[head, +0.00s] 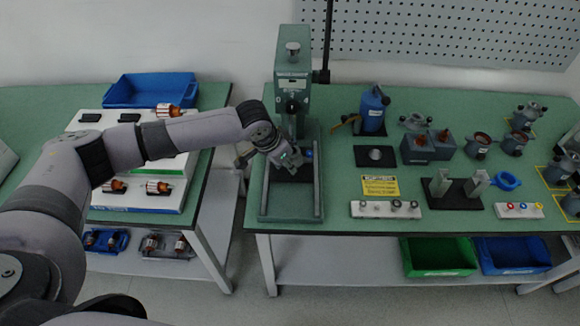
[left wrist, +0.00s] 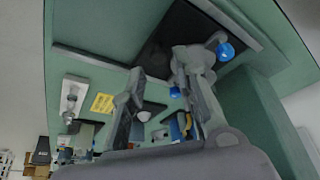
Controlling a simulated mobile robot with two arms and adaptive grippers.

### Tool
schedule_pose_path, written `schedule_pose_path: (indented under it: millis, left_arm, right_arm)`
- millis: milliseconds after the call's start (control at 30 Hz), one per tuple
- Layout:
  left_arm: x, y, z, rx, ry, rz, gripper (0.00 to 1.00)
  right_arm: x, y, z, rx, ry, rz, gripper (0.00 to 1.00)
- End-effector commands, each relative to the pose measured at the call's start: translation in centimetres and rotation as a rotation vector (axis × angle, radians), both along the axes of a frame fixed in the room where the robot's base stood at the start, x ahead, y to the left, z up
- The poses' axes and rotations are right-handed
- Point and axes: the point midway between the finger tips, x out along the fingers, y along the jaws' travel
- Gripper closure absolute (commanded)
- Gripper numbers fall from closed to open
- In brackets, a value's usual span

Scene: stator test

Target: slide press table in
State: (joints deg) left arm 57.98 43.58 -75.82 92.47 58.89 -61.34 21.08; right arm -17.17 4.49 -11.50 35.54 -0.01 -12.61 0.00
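The green press (head: 292,88) stands on the right-hand bench, with a long base (head: 318,190) reaching toward the front edge. My left gripper (head: 293,162) is over this base, below the press head. A blue knob (head: 309,154) shows just right of it. In the left wrist view my left gripper (left wrist: 160,80) has its fingers apart, with the bench visible between them. A grey part with a blue knob (left wrist: 225,50) is close beside the right-hand finger; I cannot tell whether they touch. The press table is largely hidden by my gripper. My right gripper is not in view.
Right of the press are a blue bottle (head: 372,110), a yellow sign (head: 380,186) and a white strip with small parts (head: 386,209). The left bench holds a blue tray (head: 150,88) and rotors (head: 158,188). A gap separates the benches.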

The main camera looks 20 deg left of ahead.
Motion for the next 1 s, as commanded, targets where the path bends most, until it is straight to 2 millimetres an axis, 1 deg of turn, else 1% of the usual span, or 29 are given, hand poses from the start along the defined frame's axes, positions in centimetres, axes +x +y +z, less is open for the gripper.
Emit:
schedule_pose_path:
  millis: [33, 100, 233, 400, 633, 1000]
  left_arm:
    - [0.3, -0.2, -0.8, 0.001, 0.002, 0.000, 0.72]
    - [0.6, -0.4, -1.9, 0.001, 0.002, 0.001, 0.72]
    - [1.1, -0.7, -3.2, 0.000, 0.001, 0.000, 0.72]
    - [1.4, -0.8, -3.8, 0.001, -0.001, -0.001, 0.72]
    - [1.4, -0.8, -3.9, 0.001, -0.001, -0.001, 0.72]
    - [1.4, -0.8, -3.9, 0.001, 0.000, 0.000, 0.97]
  right_arm:
    - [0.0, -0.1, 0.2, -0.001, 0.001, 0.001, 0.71]
    - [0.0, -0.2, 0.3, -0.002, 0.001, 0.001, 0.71]
    - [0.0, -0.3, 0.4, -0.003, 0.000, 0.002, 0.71]
    - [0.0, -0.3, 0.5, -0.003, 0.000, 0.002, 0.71]
    - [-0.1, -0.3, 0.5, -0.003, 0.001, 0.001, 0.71]
    - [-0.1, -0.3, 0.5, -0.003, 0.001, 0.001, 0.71]
